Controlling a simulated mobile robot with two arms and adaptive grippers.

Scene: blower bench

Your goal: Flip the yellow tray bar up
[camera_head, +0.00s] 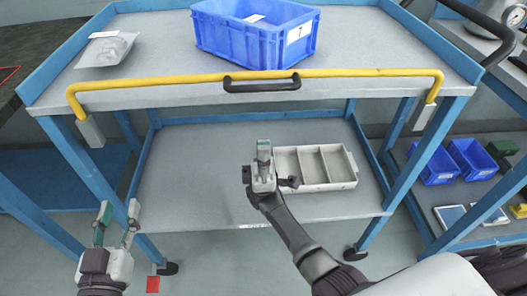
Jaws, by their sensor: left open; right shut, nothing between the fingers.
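The yellow tray bar (190,79) runs across the front of the blue-framed cart's top shelf. Its bent ends go down to grey brackets at the front left and front right legs. A black handle (262,82) sits at the middle of the bar. My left gripper (117,212) is open and empty at the lower left, below the bar's left end and apart from it. My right gripper (264,148) is shut and empty. It is in front of the lower shelf, below the handle, and does not appear to touch the bar.
A blue crate (235,38) and a clear-wrapped package (106,48) are on the top shelf. A white divided tray (342,168) is on the lower shelf, partly behind my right gripper. At right, another shelf holds blue bins (437,165). The lower shelf's left part is clear.

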